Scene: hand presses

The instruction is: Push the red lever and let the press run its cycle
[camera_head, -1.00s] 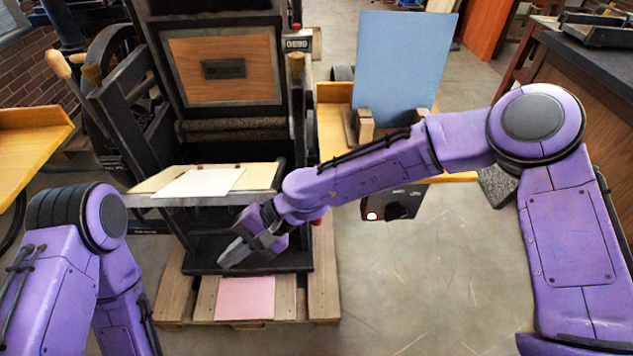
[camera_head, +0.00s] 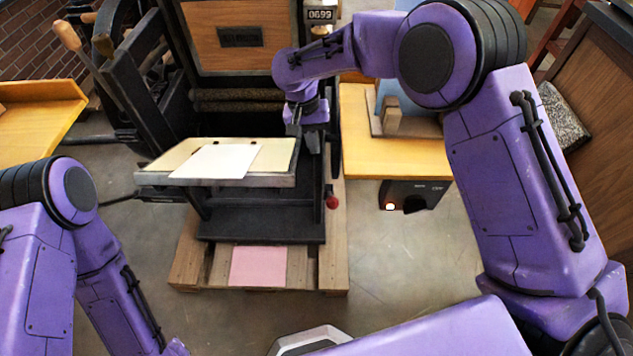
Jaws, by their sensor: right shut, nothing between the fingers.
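The press (camera_head: 262,222) is black with an upright wood-panelled plate. Its flat bed (camera_head: 285,158) is level and holds a white sheet (camera_head: 216,161). The red lever (camera_head: 332,202) shows as a round red knob low on the press's right side. My right gripper (camera_head: 304,136) points down at the right end of the bed, above and left of the red knob and apart from it. It is shut and empty; its fingertips are small and dark against the press. My left arm is at the left edge, and its gripper is out of frame.
A wooden pallet (camera_head: 188,262) carries the press, with a pink sheet (camera_head: 258,266) in front. A yellow side table (camera_head: 385,158) with a blue board (camera_head: 400,98) and a dark box (camera_head: 415,196) stands right. A counter (camera_head: 320,15) is at the top. The floor front right is clear.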

